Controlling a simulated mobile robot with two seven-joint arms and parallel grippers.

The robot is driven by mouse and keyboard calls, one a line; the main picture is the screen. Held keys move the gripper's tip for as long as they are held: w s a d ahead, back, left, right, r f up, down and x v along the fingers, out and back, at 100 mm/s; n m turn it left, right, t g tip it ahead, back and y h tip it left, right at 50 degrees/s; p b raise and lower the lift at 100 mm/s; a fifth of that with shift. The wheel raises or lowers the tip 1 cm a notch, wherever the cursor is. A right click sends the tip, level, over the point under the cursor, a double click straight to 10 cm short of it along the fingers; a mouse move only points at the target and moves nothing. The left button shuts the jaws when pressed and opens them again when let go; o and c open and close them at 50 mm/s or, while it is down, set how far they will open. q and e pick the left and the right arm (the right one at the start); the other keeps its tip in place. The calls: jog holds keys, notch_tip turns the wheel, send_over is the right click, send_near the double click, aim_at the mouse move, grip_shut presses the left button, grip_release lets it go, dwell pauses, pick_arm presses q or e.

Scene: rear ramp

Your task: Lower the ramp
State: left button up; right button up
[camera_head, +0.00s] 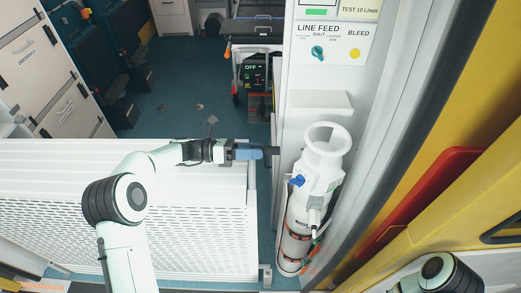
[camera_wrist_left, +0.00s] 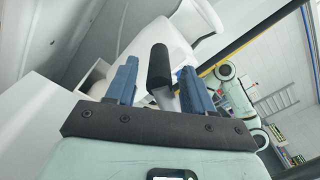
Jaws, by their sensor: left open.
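The ramp (camera_head: 150,235) is a white panel with a perforated lower part, filling the lower left of the head view. My left gripper (camera_head: 262,152) reaches across its upper edge to its right end, fingers pointing right. A short dark handle (camera_head: 273,150) shows at the fingertips, near the white cylinder. In the left wrist view my left gripper (camera_wrist_left: 160,88) is open, its two blue fingers spread. The black rounded handle (camera_wrist_left: 159,65) stands between them, with visible gaps on both sides. How the handle joins the ramp is hidden. My right gripper is out of view.
A white gas cylinder (camera_head: 308,205) stands close to the right of the left gripper, by a white wall panel (camera_head: 330,40) with knobs. A red and yellow door (camera_head: 440,180) is at right. Blue floor (camera_head: 190,75) lies beyond the ramp, with cabinets (camera_head: 45,70) at left.

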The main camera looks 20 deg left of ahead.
pick_arm(q)
jog(key=shift+x, duration=1.15)
grip_shut()
jog(key=shift+f, duration=0.1)
